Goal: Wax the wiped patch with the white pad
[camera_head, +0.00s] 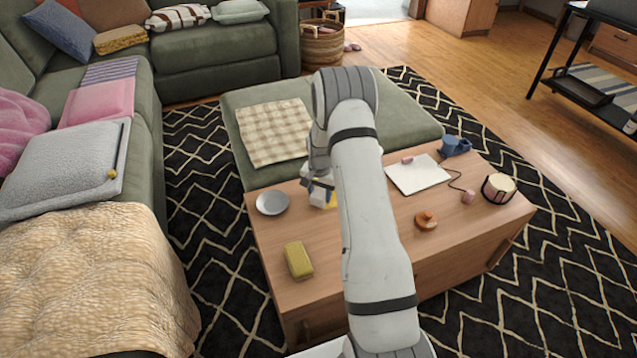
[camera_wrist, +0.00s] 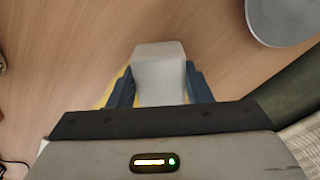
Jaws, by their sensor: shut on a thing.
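The white pad (camera_wrist: 160,72) is held between the dark blue fingers of my gripper (camera_wrist: 160,88) in the wrist view. In the head view the pad (camera_head: 318,199) shows at the left of my arm, low over or on the wooden table; I cannot tell whether it touches. A yellow patch (camera_head: 332,203) shows beside the pad, partly hidden by my gripper and arm. Thin yellow edges also show by the fingers in the wrist view. I cannot make out the wiped patch as a distinct mark.
On the table (camera_head: 360,262), a grey dish (camera_head: 272,202) stands left of my gripper and a yellow-green block (camera_head: 298,260) lies nearer. Right of my arm are a white board (camera_head: 418,175), a blue mug (camera_head: 455,146), an orange-brown round item (camera_head: 426,220) and a drum-like pot (camera_head: 498,187).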

